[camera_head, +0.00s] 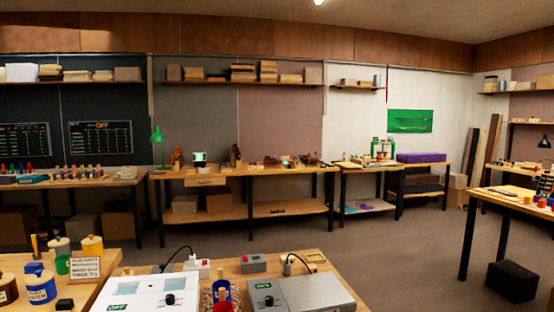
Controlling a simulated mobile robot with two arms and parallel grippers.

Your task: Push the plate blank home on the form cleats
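I cannot make out the plate blank or the form cleats in this view. Small wooden pieces and tools lie on the long back bench (205,177), too small to tell apart. Neither of my grippers is in view.
A near bench (322,263) holds a white device (150,293), a grey box with a dial (315,294) and several jars (92,246). A right table (508,201) has a black box (511,281) on the floor by it. Open floor (415,255) lies between.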

